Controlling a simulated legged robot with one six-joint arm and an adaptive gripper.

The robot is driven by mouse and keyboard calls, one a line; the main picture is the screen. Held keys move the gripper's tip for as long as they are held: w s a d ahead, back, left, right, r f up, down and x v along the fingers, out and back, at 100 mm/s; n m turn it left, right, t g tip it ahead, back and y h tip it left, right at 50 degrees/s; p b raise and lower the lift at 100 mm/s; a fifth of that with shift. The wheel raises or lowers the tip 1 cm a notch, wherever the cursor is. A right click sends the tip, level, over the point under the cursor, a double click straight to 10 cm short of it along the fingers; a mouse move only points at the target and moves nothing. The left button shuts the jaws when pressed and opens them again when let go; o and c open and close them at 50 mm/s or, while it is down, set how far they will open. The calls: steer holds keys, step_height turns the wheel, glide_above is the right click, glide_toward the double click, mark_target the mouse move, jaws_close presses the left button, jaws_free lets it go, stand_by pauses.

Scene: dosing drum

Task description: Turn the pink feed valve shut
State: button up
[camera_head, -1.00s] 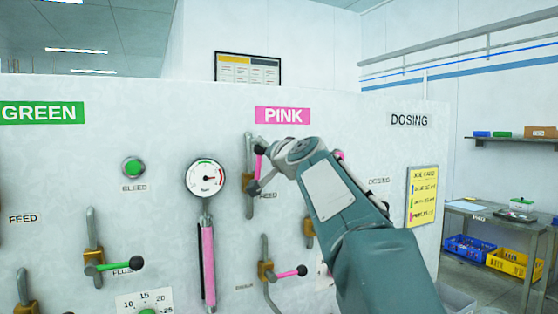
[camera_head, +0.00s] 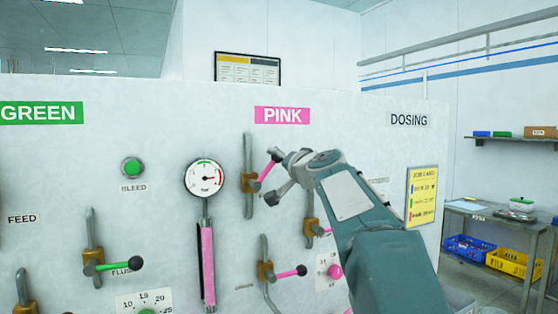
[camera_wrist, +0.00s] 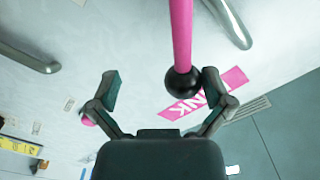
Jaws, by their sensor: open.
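The pink feed valve (camera_head: 248,183) is a brass body on a grey vertical pipe under the PINK sign. Its pink lever (camera_head: 265,173) slants up to the right, away from the pipe line. My gripper (camera_head: 277,174) is at the lever's outer end, with its fingers around that area. In the wrist view the lever (camera_wrist: 181,35) comes down from the top and ends in a black ball knob (camera_wrist: 183,83). The knob is between my open fingers (camera_wrist: 160,82), close to the right finger; I cannot tell if they touch. The FEED label is hidden behind my arm.
A pressure gauge (camera_head: 205,178) with a pink tube is left of the valve. Another pink-handled valve (camera_head: 266,271) is below, and a brass valve (camera_head: 311,230) is partly behind my arm. A pink knob (camera_head: 335,272) is at lower right.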

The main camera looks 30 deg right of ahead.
steer(key=shift+d+f, duration=0.8)
steer(key=shift+f, duration=0.3)
steer(key=shift+d+f, duration=0.2)
steer(key=shift+f, duration=0.35)
steer(key=shift+d+f, duration=0.2)
steer(key=shift+f, duration=1.6)
steer(key=shift+a+r, duration=0.5)
steer(key=shift+s, duration=0.1)
